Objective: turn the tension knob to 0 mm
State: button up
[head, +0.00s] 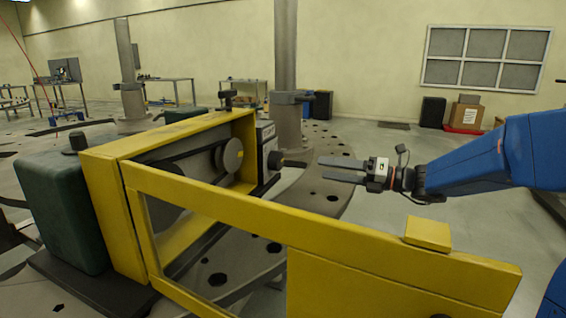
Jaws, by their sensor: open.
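The likely tension knob (275,160) is a dark round part with a short stub pointing right. It sits on the right end of the yellow housing (105,205), beside a pale plate (266,140) with dark marks too small to read. My gripper (319,168) is to the right of the knob, its two dark fingers pointing left at about the stub's height. The fingers are apart with nothing between them. A small gap shows between the fingertips and the stub. The knob's setting cannot be read.
A yellow framed guard door (340,235) stands open across the front, below my gripper. Inside the housing are a belt and a round pulley (233,155). A green motor (62,210) is at left. A grey column (285,60) rises behind the knob.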

aim_at(280, 162)
jog(key=x, duration=1.4)
jog(key=shift+w+a, duration=0.1)
jog(key=shift+a, duration=0.2)
jog(key=c, duration=1)
jog(key=shift+c, duration=0.2)
